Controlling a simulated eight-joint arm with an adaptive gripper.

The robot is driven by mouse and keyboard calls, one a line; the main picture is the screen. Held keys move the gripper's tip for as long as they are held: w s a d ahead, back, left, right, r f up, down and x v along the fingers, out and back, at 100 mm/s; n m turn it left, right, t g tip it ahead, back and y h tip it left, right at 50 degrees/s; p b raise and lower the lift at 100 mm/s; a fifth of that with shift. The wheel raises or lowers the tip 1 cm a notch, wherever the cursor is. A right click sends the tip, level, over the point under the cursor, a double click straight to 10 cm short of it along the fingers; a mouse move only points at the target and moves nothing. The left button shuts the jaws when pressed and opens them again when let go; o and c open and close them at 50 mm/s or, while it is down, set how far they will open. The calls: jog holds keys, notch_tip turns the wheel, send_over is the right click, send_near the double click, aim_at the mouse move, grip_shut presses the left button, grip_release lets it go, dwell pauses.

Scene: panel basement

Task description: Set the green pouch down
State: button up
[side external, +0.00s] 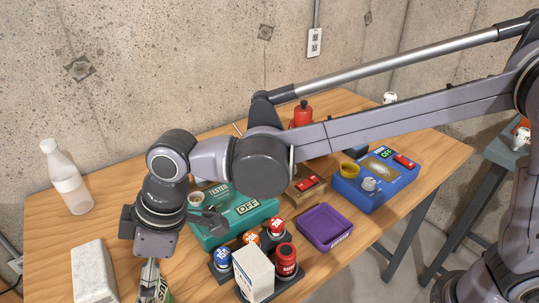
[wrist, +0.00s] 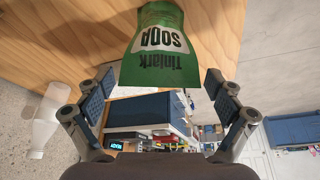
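The green pouch (wrist: 160,45) with a white label and dark lettering shows upside down in the wrist view, at the top centre. In the side view my gripper (side external: 150,280) points down at the front left of the table. I cannot tell whether the pouch's base touches the table.
A grey-white block (side external: 93,272) lies just left of my gripper. A clear bottle (side external: 70,182) stands at the back left of the wooden table (side external: 115,195). A teal tester box (side external: 240,222), a can holder with a white box (side external: 254,272) and a purple tray (side external: 324,227) lie to the right.

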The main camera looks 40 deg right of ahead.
jog(key=shift+r, duration=0.1)
jog(key=v, duration=1.1)
jog(key=w+d+m+t, duration=0.1)
jog(key=w+d+m, duration=0.2)
jog(key=d, duration=0.8)
jog(key=s+d+f+m+t+h, duration=0.1)
jog(key=s+d+f+m, duration=0.1)
jog(key=d, duration=0.8)
jog(key=s+d+f+m+t+h, duration=0.1)
jog(key=d+f+m, duration=0.4)
jog(key=d, duration=0.5)
jog(key=s+d+f+m+t+h, duration=0.2)
jog(key=s+d+f+m, duration=0.1)
jog(key=d, duration=0.7)
jog(key=shift+s+f, duration=0.2)
jog(key=shift+s, duration=0.6)
